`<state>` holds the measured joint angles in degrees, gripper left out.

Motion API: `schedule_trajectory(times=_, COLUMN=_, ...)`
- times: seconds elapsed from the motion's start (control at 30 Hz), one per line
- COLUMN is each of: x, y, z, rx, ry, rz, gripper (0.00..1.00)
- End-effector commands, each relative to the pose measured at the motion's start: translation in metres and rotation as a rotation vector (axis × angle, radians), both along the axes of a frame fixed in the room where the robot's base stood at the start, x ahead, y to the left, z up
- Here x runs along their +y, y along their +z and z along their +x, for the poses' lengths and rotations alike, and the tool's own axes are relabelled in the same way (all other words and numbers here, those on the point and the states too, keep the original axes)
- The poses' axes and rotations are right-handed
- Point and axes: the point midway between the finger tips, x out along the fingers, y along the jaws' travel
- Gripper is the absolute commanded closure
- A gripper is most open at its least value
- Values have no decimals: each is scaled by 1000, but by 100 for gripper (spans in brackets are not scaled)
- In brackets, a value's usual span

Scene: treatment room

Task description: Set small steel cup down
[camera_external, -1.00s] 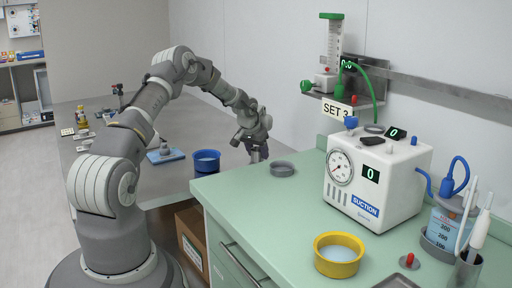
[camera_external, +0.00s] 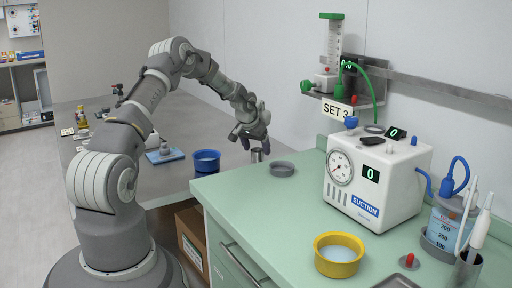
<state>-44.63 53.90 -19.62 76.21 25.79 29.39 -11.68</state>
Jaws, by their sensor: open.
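The small steel cup (camera_external: 257,155) stands at the far left edge area of the green counter, or just behind it; I cannot tell which surface bears it. It looks upright. My gripper (camera_external: 254,145) is open just above the cup, its fingers apart from the cup as far as I can see. The fingertips are small and partly dark in this view.
A grey round dish (camera_external: 282,169) sits right of the cup on the green counter (camera_external: 240,205). A blue bowl (camera_external: 206,161) is to the left. The suction unit (camera_external: 378,180) and a yellow bowl (camera_external: 339,255) stand further right. The counter's middle is clear.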

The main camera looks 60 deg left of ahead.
Motion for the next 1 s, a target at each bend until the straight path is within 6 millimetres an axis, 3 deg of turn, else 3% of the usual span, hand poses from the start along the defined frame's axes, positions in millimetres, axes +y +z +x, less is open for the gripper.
schedule_trajectory(times=0.1, x=-5, y=33, z=-10, rx=-2, ry=0, rz=2, gripper=21)
schedule_trajectory(times=0.3, x=-13, y=71, z=-27, rx=-1, ry=1, rz=1, gripper=21)
schedule_trajectory(times=0.43, x=-16, y=83, z=-32, rx=0, ry=1, rz=0, gripper=21)
schedule_trajectory(times=0.73, x=-18, y=87, z=-34, rx=0, ry=0, rz=0, gripper=21)
schedule_trajectory(times=0.8, x=-22, y=96, z=-31, rx=-9, ry=-8, rz=10, gripper=21)
schedule_trajectory(times=0.87, x=-31, y=117, z=-22, rx=-29, ry=-24, rz=31, gripper=21)
schedule_trajectory(times=0.97, x=-62, y=185, z=-2, rx=-99, ry=-75, rz=96, gripper=21)
schedule_trajectory(times=1.0, x=-82, y=222, z=7, rx=-140, ry=-103, rz=128, gripper=21)
